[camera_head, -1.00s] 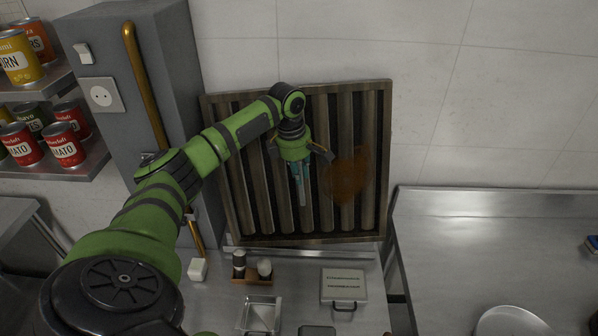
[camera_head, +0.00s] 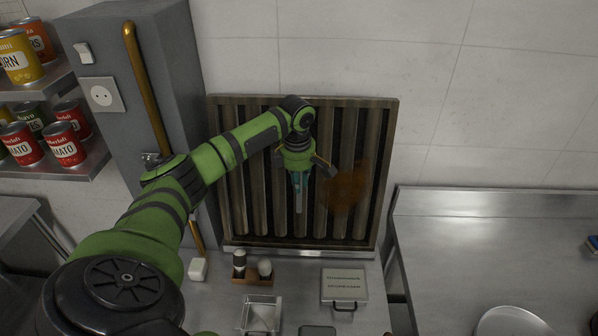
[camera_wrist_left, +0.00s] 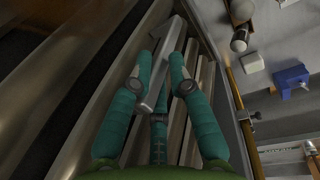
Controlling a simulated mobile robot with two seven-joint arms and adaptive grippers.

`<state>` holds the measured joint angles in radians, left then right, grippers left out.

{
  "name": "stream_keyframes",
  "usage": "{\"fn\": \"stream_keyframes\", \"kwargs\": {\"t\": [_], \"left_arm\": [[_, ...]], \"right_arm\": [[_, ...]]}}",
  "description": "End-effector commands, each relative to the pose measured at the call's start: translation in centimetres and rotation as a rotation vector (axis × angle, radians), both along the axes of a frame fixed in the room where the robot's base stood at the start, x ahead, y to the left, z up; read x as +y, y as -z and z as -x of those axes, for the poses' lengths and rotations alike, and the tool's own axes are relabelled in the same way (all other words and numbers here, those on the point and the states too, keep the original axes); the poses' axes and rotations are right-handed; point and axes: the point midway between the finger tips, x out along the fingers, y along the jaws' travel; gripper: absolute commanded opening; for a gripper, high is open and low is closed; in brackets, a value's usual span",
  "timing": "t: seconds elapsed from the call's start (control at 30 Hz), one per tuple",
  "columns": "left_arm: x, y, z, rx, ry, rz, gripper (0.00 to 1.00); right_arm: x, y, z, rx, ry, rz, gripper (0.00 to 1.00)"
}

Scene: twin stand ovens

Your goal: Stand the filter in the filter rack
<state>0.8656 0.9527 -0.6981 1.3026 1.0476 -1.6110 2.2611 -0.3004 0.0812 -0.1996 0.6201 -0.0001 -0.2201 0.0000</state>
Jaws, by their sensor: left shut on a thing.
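The filter (camera_head: 265,215) is a large, framed, slatted panel with a brown stain on its right half. It stands nearly upright in front of the wall, with its top edge about level. My left gripper (camera_head: 300,192) is in front of the filter's middle. In the left wrist view my left gripper (camera_wrist_left: 161,75) has its teal fingers shut on a grey bar handle, with the filter's slats (camera_wrist_left: 60,110) behind. A thin metal strip (camera_head: 300,254) runs along the filter's bottom edge. I cannot tell whether it is the filter rack or whether the filter rests in it. My right gripper is not in view.
A grey cabinet (camera_head: 172,60) with a brass pipe (camera_head: 147,85) stands left of the filter. Below are a white block (camera_head: 198,269), shakers in a wooden holder (camera_head: 253,281), a metal tray (camera_head: 261,314) and a handled box (camera_head: 344,284). The steel counter (camera_head: 480,250) at right is mostly clear.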

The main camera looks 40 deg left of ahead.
Motion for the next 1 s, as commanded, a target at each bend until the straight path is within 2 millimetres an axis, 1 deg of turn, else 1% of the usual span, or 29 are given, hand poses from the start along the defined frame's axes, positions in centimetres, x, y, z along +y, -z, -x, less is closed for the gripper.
{"fn": "stream_keyframes", "kwargs": {"t": [0.03, 0.43, 0.47, 0.5, 0.77, 0.8, 0.83, 0.93, 1.0], "left_arm": [[0.0, -0.4, -0.2, -0.010, 0.000, 0.000, 0.00], [0.0, -0.5, -0.2, -0.010, -0.006, -0.002, 0.00], [0.0, -0.5, -0.2, -0.010, -0.006, -0.002, 0.31], [0.0, -0.5, -0.2, -0.010, -0.006, -0.002, 0.47], [0.0, -0.2, -0.1, -0.005, -0.006, -0.002, 0.47], [-0.1, 0.2, 0.2, 0.007, -0.005, -0.001, 0.47], [-0.1, 0.1, 0.2, 0.007, -0.005, -0.001, 0.47], [-0.1, -0.5, 0.1, 0.003, -0.005, -0.001, 0.47], [-0.2, -1.4, 0.2, -0.001, -0.005, -0.001, 0.47]], "right_arm": [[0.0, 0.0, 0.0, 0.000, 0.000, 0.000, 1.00], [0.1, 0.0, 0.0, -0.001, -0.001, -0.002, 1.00], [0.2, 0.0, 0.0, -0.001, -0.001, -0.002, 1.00], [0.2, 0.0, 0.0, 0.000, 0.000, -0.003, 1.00], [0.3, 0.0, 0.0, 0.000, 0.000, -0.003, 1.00], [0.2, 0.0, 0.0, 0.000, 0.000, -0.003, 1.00], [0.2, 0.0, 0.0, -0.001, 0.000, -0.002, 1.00], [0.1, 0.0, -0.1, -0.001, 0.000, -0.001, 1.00], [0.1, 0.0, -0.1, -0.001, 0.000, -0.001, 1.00]]}}
